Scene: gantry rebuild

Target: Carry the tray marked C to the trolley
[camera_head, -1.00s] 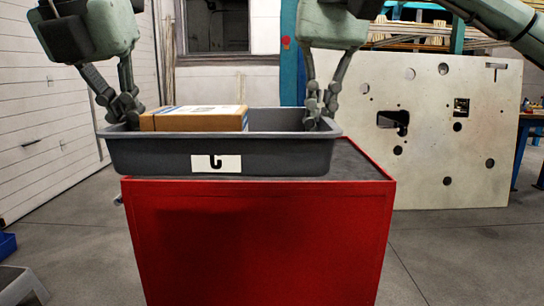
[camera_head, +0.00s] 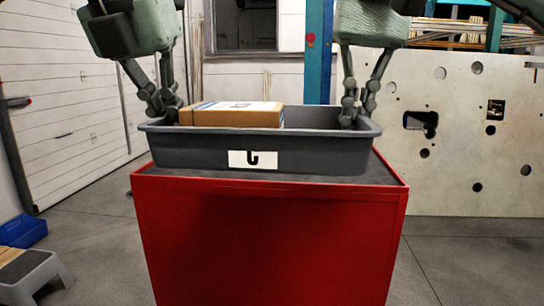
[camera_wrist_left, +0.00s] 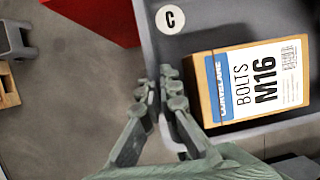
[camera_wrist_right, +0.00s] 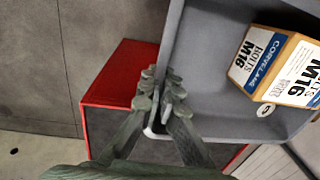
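The grey tray marked C (camera_head: 325,155) is level over the dark top of a red trolley (camera_head: 265,240). I cannot tell whether it touches that top. A cardboard box of M16 bolts (camera_head: 235,115) lies in the tray, left of the middle in the head view. My left gripper (camera_head: 166,108) is shut on the tray's left end rim; the left wrist view shows its fingers (camera_wrist_left: 160,88) on either side of the wall. My right gripper (camera_head: 357,110) is shut on the right end rim, with its fingers (camera_wrist_right: 161,88) around the wall in the right wrist view.
A pale panel with holes (camera_head: 455,170) stands behind on the right. A blue post (camera_head: 319,60) rises behind the tray. A blue bin (camera_head: 24,231) and a grey step stool (camera_head: 35,275) are on the floor at left. Floor right of the trolley is clear.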

